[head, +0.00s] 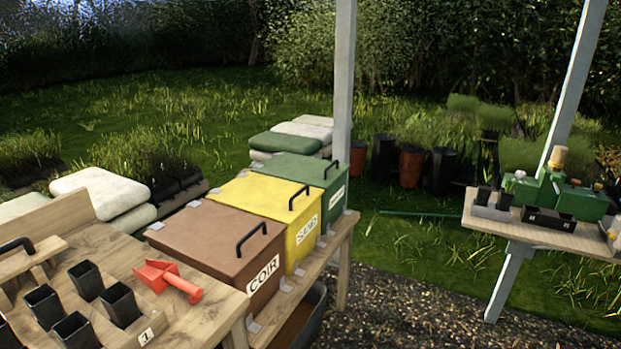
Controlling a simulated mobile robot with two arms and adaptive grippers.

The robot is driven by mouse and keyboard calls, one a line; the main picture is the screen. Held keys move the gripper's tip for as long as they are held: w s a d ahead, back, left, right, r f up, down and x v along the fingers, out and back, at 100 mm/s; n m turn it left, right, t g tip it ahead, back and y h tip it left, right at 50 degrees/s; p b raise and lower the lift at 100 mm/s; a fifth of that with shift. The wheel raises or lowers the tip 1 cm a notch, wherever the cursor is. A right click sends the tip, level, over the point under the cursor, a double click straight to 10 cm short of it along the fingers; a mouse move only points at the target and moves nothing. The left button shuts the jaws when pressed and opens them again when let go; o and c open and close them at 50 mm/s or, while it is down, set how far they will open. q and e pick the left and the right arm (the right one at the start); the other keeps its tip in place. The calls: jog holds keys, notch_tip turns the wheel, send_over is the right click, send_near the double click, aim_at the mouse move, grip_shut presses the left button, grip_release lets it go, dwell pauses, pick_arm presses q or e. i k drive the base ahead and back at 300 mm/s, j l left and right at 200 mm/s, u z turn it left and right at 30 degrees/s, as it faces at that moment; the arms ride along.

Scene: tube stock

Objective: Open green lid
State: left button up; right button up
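The green lid (293,167) is the top of a green box (335,186) at the far end of a row of three boxes on a wooden bench. The lid lies flat and closed. Its black handle (331,169) stands at the lid's right edge. A white label on the box's right side is too small to read. Neither of my grippers shows in the head view.
The yellow box marked SAND (258,192) and the brown box marked COIR (217,236) stand nearer, both closed. A wooden table (215,312) holds several black pots (87,281) and a red scoop (166,277). A pale post (344,85) rises just behind the green box.

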aim_at(313, 172)
jog(key=i+u, duration=0.2)
jog(key=u, duration=0.2)
jog(key=i+l+u, duration=0.15)
jog(key=u, duration=0.2)
jog(key=i+l+u, duration=0.15)
jog(key=l+u, duration=0.2)
jog(key=i+l+u, duration=0.1)
jog(key=l+u, duration=0.2)
jog(key=l, duration=0.2)
jog(key=l+u, duration=0.35)
jog(key=l, duration=0.1)
